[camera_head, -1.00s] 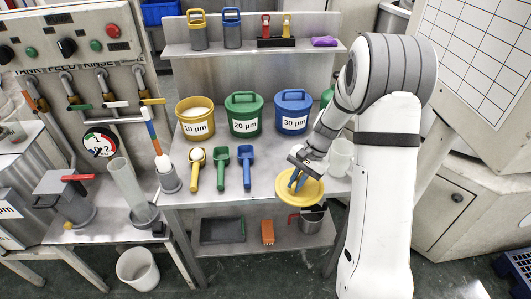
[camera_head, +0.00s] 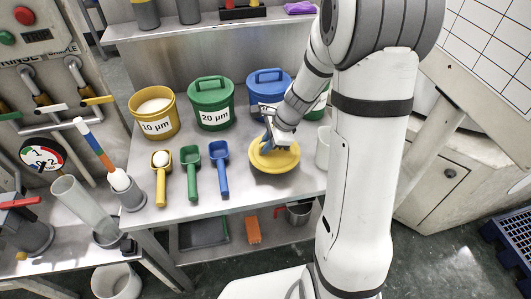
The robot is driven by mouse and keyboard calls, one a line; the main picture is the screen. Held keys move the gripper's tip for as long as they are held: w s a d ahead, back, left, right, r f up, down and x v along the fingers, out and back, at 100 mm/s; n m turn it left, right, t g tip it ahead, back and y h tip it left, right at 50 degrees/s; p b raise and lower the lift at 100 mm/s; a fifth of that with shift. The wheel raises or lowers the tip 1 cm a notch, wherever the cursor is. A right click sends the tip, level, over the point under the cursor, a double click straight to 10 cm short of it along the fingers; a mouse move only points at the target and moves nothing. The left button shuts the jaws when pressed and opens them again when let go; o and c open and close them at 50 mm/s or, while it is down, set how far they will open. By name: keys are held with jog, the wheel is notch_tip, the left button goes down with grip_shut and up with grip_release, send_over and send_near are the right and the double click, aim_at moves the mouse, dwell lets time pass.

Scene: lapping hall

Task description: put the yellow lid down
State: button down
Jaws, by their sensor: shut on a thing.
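The yellow lid (camera_head: 284,160) is a round disc at the right part of the steel table (camera_head: 215,202), in front of the blue bucket. My gripper (camera_head: 268,142) is above it with its fingers shut on the lid's top, and partly hides it. The lid is about level and low at the tabletop; I cannot tell whether it touches. The yellow bucket (camera_head: 158,126), labelled 10 µm, stands open at the back left with pale contents.
A green bucket (camera_head: 212,97) and a blue bucket (camera_head: 281,87) stand lidded behind. Yellow (camera_head: 161,188), green (camera_head: 194,181) and blue (camera_head: 222,175) scoops lie left of the lid. A white container (camera_head: 323,147) stands close on its right, partly behind my arm.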

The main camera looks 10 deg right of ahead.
jog(key=shift+s+f+b, duration=0.1)
jog(key=shift+f+b, duration=0.2)
jog(key=shift+f, duration=1.6)
jog(key=shift+f, duration=0.25)
jog(key=c, duration=1.5)
grip_release()
jog(key=shift+r, duration=0.1)
